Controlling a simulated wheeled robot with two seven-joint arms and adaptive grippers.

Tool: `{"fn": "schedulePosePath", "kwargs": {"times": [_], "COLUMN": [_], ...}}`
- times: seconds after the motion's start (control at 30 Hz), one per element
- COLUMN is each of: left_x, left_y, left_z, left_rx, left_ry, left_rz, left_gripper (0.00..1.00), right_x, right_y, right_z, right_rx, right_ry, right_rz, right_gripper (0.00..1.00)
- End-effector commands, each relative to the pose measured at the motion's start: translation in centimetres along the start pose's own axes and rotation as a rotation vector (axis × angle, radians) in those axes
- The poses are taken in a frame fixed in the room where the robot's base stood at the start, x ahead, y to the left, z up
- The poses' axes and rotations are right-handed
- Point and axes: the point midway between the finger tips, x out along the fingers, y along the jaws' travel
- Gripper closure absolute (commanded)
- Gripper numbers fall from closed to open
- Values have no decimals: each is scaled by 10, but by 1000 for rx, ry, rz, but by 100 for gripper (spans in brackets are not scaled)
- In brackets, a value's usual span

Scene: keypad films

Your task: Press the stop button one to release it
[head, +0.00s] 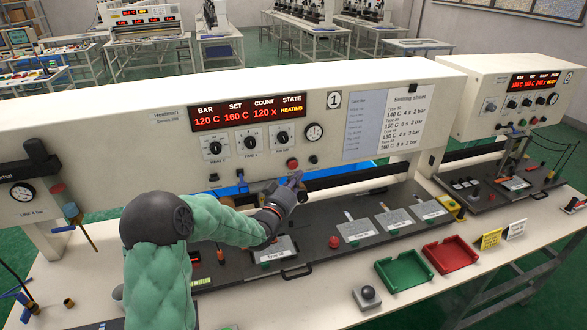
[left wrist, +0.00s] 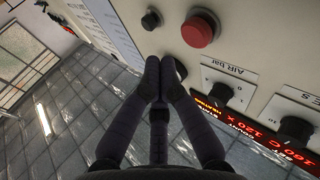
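The red stop button (head: 292,163) sits on the sloped front panel of machine 1, below the dials and the lit display reading 120 C, 160 C and HEATING. It shows large and round in the left wrist view (left wrist: 200,29). My left gripper (head: 297,180) is just below the button in the head view, with its fingers pointing at the panel. In the left wrist view its fingertips (left wrist: 160,75) are together with nothing between them. They lie below and left of the red button there, apart from it. My right gripper is not in view.
Small black knobs (left wrist: 151,19) flank the button. An air dial (left wrist: 228,92) is close by. Below the panel, the black bed holds several labelled plates (head: 354,230) and a red knob (head: 334,242). Green (head: 404,286) and red (head: 450,266) trays stand on the white table.

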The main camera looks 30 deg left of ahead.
Motion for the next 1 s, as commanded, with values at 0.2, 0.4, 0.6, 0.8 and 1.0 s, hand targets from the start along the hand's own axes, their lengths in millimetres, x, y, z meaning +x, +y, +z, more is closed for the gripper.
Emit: {"fn": "schedulePosePath", "kwargs": {"times": [0.2, 0.4, 0.6, 0.8, 1.0], "left_x": [-13, -20, -21, -21, -21], "left_y": [14, 21, 22, 22, 22], "left_z": [1, 0, 0, 0, 0], "left_rx": [0, 0, 0, 0, 0], "left_ry": [1, 0, 0, 0, 0], "left_rz": [1, 1, 0, 0, 0], "left_gripper": [100, 100, 100, 100, 100], "right_x": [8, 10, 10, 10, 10], "right_y": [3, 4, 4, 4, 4], "right_z": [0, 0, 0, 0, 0], "right_rx": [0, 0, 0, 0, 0], "right_ry": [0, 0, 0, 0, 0], "right_rz": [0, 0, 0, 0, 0], "right_gripper": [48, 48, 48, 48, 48]}}
